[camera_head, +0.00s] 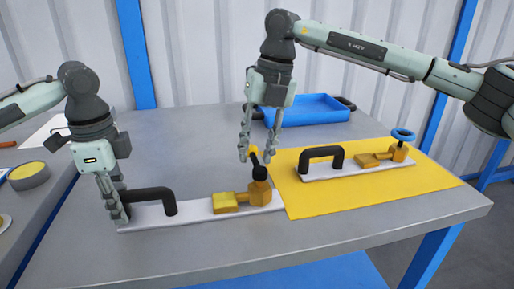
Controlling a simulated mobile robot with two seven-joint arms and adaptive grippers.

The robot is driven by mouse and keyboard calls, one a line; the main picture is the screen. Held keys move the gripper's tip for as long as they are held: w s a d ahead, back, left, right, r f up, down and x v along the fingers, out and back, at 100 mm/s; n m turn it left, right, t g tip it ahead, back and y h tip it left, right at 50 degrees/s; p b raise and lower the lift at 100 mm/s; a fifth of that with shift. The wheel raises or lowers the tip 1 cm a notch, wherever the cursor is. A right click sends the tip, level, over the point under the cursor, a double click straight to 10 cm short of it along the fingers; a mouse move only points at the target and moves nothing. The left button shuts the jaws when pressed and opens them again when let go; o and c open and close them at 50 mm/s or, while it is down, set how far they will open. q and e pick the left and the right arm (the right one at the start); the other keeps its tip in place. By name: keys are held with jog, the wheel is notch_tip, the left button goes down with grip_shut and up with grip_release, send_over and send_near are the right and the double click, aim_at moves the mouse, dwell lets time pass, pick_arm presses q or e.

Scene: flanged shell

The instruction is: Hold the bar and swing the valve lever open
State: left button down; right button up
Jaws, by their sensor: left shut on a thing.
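A white base plate (190,214) lies on the grey table and carries a black bar handle (150,195) at its left end. It also carries a yellow-brown valve (243,199) with a dark lever (259,171) that has a yellow tip. My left gripper (122,212) points down and is shut on the left end of the black bar. My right gripper (250,158) hangs over the valve with its fingers apart, around or beside the lever's upper part. Whether the fingers touch the lever cannot be told.
A second white plate (345,172) with a black handle (321,156) and a valve with a blue round wheel (403,134) lies on a yellow mat (330,205). A blue tray (318,108) stands at the back. A roll of tape (28,175) lies on the left surface. The table's front left is clear.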

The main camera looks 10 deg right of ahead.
grip_shut()
jog(key=shift+d+m, duration=0.15)
jog(key=shift+m, duration=0.15)
jog(key=s+d+m, duration=0.1)
jog(key=m, duration=0.3)
jog(key=s+d+m+t, duration=0.1)
jog(key=m, duration=0.3)
jog(key=s+d+m+t+h, duration=0.1)
jog(key=m, duration=0.3)
jog(key=shift+s+d, duration=0.2)
jog(key=shift+d, duration=0.2)
jog(key=shift+s+d+m+h, duration=0.1)
jog(key=shift+s+m+h, duration=0.3)
jog(key=shift+m, duration=0.95)
jog(key=shift+s+m+h, duration=0.2)
jog(key=shift+s+m, duration=0.4)
jog(key=shift+m, duration=0.75)
